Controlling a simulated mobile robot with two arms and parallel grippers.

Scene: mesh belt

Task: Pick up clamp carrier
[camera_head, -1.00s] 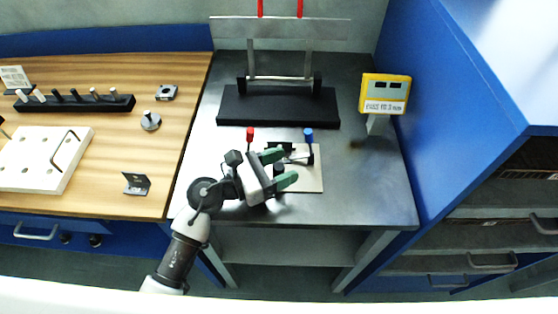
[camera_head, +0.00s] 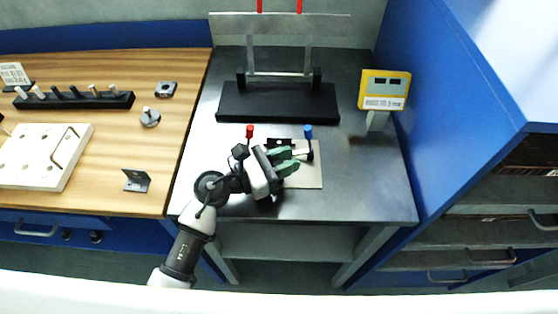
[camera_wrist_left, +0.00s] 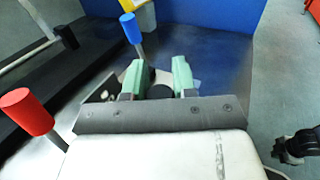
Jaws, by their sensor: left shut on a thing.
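The clamp carrier (camera_head: 301,153), a small dark piece with a pale bar, is on a beige plate (camera_head: 308,179) on the grey metal table. A red-topped post (camera_head: 250,131) and a blue-topped post (camera_head: 308,132) stand beside it. My left gripper (camera_head: 285,162) is over the plate, its green fingers shut on a dark part of the carrier. In the left wrist view a dark round part (camera_wrist_left: 160,91) shows between the green fingers (camera_wrist_left: 158,80). The fingers and gripper body hide much of the carrier.
A black base with a metal frame (camera_head: 278,104) stands behind the plate. A yellow gauge box (camera_head: 384,90) is at the right, near a blue cabinet wall. A wooden bench (camera_head: 100,195) with a peg rack and white block is at the left. The table's right front is clear.

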